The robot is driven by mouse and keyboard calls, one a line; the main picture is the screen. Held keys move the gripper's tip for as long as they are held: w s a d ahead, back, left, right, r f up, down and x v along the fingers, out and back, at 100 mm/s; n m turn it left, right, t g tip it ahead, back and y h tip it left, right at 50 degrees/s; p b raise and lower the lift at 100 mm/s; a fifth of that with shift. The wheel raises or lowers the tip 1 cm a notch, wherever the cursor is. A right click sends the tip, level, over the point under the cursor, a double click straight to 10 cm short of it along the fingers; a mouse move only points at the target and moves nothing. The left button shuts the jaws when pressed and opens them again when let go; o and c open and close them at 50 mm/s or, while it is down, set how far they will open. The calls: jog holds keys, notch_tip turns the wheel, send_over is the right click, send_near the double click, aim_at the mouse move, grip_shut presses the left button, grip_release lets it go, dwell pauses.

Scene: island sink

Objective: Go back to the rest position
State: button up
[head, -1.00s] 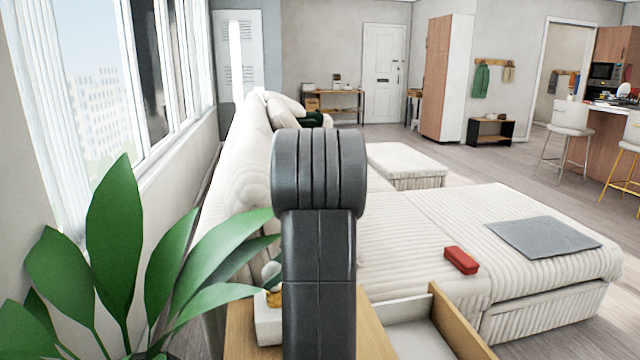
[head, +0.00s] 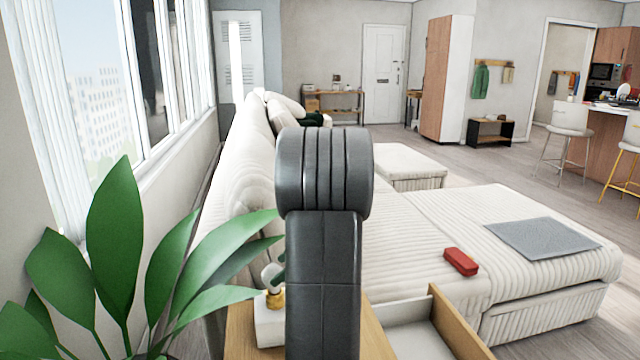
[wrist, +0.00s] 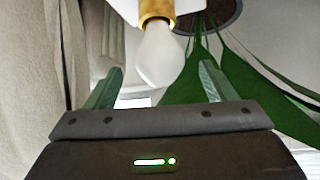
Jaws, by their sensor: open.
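My gripper (wrist: 160,92) shows in the wrist view with its two fingers wide apart. It is open and holds nothing. A white light bulb in a brass socket (wrist: 158,8) shows beyond and between the fingers; I cannot tell how far it is from them. In the head view my dark arm stands upright in the middle and hides my gripper. The bulb (head: 270,272) and its white base (head: 268,322) show just left of my arm, on a wooden side table (head: 240,325).
A leafy plant (head: 110,220) stands close at the left, by the window. An open drawer (head: 410,325) juts out right of my arm. A cream sofa (head: 430,235) lies beyond, with a red case (head: 460,261) and a grey mat (head: 541,239) on it. Open floor lies farther right.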

jog(key=p+v, duration=0.2)
jog(key=v, duration=0.9)
jog(key=b+x, duration=0.2)
jog(key=x, duration=1.1)
jog(key=shift+f+b, duration=0.15)
jog(key=shift+b, duration=0.25)
jog(key=r+p, duration=0.4)
jog(key=shift+a, duration=0.4)
jog(key=shift+r+p, duration=0.9)
jog(key=shift+p, duration=0.05)
